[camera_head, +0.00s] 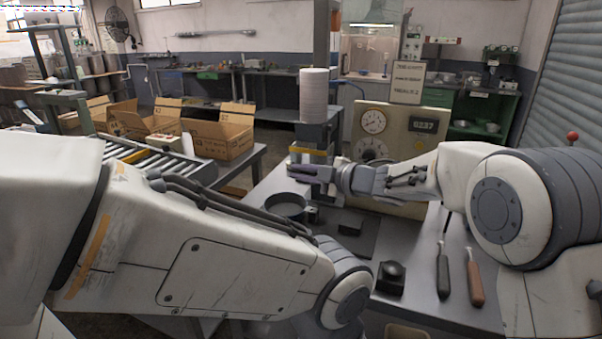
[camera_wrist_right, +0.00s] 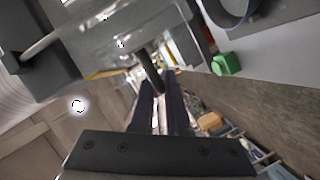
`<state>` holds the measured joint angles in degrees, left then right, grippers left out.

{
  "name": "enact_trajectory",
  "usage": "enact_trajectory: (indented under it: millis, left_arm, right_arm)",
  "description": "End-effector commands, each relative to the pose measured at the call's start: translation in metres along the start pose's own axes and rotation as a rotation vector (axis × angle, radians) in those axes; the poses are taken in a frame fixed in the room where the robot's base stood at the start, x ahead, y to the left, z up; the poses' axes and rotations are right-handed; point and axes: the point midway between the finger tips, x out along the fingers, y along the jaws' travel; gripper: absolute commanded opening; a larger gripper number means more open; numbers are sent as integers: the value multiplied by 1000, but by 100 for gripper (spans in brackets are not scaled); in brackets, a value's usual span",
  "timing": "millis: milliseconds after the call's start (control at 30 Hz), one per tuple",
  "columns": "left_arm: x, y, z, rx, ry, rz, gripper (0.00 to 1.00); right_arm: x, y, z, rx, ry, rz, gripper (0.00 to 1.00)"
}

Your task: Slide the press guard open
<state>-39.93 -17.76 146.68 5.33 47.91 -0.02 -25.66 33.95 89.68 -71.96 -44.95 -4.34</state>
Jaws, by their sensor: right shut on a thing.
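The press (camera_head: 325,133) stands at the back of the work table, with a pale stacked cylinder on top. Its guard is a clear panel (camera_wrist_right: 118,32) with a yellow edge; in the head view the yellow strip (camera_head: 308,150) shows just above my right gripper. My right gripper (camera_head: 300,172) reaches in from the right to the front of the press. In the right wrist view its fingers (camera_wrist_right: 160,98) are closed around the guard's dark bar-like handle (camera_wrist_right: 150,72). My left arm crosses the foreground; its gripper is not visible.
A round dark pan (camera_head: 286,206) lies on the table left of the press front. A gauge panel (camera_head: 402,140) stands behind my right arm. A black knob-like block (camera_head: 391,278) and two handled tools (camera_head: 475,277) lie at front right. Open cardboard boxes (camera_head: 220,133) stand by the roller conveyor.

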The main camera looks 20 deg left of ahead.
Motion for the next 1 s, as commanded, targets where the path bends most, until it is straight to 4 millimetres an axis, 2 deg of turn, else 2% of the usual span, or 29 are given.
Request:
enact_trajectory:
  millis: [33,67,100,467,567,800,1000]
  left_arm:
    - [0,0,0,0,0,0,50]
    - [0,0,0,0,0,0,50]
    - [0,0,0,0,0,0,50]
    - [1,0,0,0,0,0,50]
    - [4,0,0,0,0,0,50]
    - [10,-1,0,0,0,0,50]
    - [12,-1,1,0,0,0,50]
  right_arm:
    - [1,0,-1,-2,2,0,25]
    - [1,-1,-1,-1,2,-1,36]
    - [1,-1,-1,-1,1,-1,42]
    - [-4,0,2,1,-3,0,42]
    - [-16,-1,2,1,-4,1,42]
    - [-64,0,2,0,-4,2,42]
    - [-94,0,1,0,-2,1,42]
